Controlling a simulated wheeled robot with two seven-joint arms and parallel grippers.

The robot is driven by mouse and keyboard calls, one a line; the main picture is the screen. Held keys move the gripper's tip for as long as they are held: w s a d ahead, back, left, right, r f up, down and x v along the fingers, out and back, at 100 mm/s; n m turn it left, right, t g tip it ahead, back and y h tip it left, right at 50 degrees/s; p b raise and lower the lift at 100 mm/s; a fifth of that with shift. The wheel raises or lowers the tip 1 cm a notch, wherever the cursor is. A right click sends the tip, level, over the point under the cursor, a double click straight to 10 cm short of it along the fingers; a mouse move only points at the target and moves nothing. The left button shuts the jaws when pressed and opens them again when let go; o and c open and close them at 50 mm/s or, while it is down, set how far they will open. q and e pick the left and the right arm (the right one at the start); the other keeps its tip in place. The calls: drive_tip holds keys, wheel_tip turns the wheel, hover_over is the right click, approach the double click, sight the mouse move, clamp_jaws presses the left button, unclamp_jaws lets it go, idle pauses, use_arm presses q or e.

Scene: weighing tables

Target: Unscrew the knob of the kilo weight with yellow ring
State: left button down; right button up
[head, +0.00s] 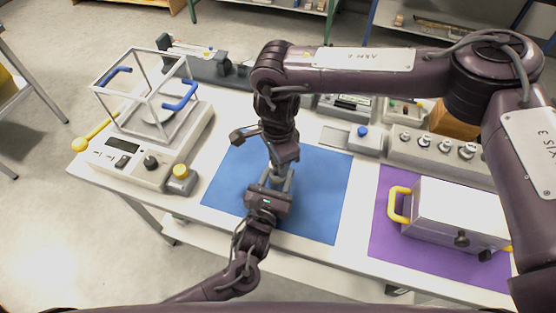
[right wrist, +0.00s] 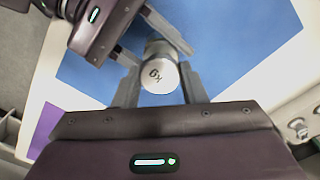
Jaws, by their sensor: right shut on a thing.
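The kilo weight (right wrist: 160,78) shows in the right wrist view as a light metal cylinder with "KG" letters on its near end face. I cannot make out a yellow ring on it. My right gripper (right wrist: 157,90) is shut on it at this near end, one finger on each side. My left gripper (right wrist: 146,45) reaches in from the upper left, its fingers on either side of the body farther down; contact is unclear. In the head view, my right gripper (head: 281,165) comes down over the blue mat (head: 325,190), facing my left gripper (head: 271,187). The weight is mostly hidden there.
A balance (head: 135,160) with a framed draft shield (head: 150,90) stands at the left. A white case (head: 455,215) with yellow handles lies on a purple mat (head: 385,240) at the right. A weight rack (head: 430,155) stands behind it. The blue mat's right side is clear.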

drive_tip(key=shift+r, duration=2)
use_arm(q)
drive_tip(key=c, duration=0.7)
unclamp_jaws()
